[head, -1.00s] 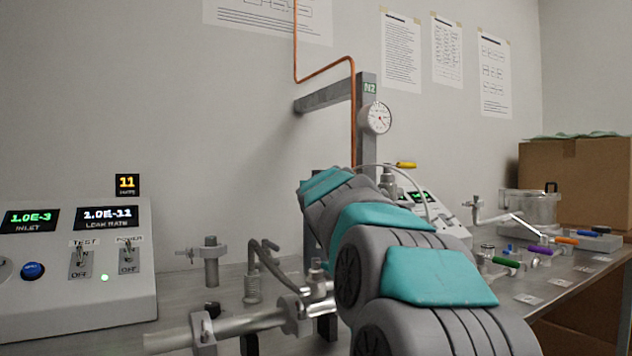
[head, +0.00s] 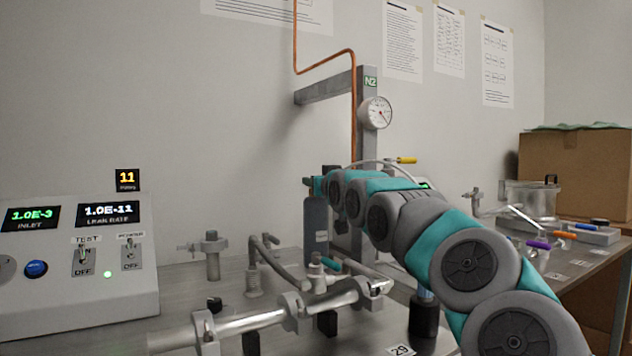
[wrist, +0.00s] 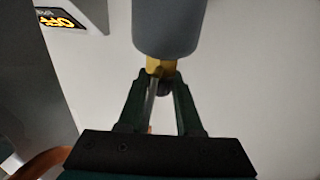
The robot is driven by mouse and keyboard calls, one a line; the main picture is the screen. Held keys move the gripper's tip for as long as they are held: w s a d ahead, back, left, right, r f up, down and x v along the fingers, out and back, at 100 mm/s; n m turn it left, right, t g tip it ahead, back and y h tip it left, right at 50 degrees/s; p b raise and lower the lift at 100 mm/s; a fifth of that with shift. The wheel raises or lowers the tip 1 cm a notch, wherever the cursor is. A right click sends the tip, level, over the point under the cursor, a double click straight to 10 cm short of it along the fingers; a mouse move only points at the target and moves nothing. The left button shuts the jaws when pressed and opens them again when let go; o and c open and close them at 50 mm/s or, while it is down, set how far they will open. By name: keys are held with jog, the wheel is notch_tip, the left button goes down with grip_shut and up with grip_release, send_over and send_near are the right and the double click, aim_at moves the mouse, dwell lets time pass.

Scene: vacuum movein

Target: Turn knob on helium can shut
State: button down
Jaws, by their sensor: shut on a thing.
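The helium can (head: 316,222) is a grey-blue cylinder standing upright on the bench behind the metal pipework in the head view. In the wrist view the can (wrist: 168,28) fills the top middle, with a yellow valve fitting (wrist: 162,65) at its end. My gripper (wrist: 160,80) is shut on the valve knob, its dark green fingers on either side of it. The knob is mostly hidden between the fingertips, so its turn position cannot be read. In the head view my arm's end covers the can's top.
The leak detector panel (head: 90,260) stands at left, with lit displays. Metal pipework (head: 255,318) lies in front of the can. A grey post with a gauge (head: 376,113) rises behind my arm. A cardboard box (head: 575,175) is at far right.

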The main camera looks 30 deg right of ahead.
jog(key=c, duration=0.6)
grip_release()
jog(key=shift+b+v, duration=1)
jog(key=shift+v, duration=2.85)
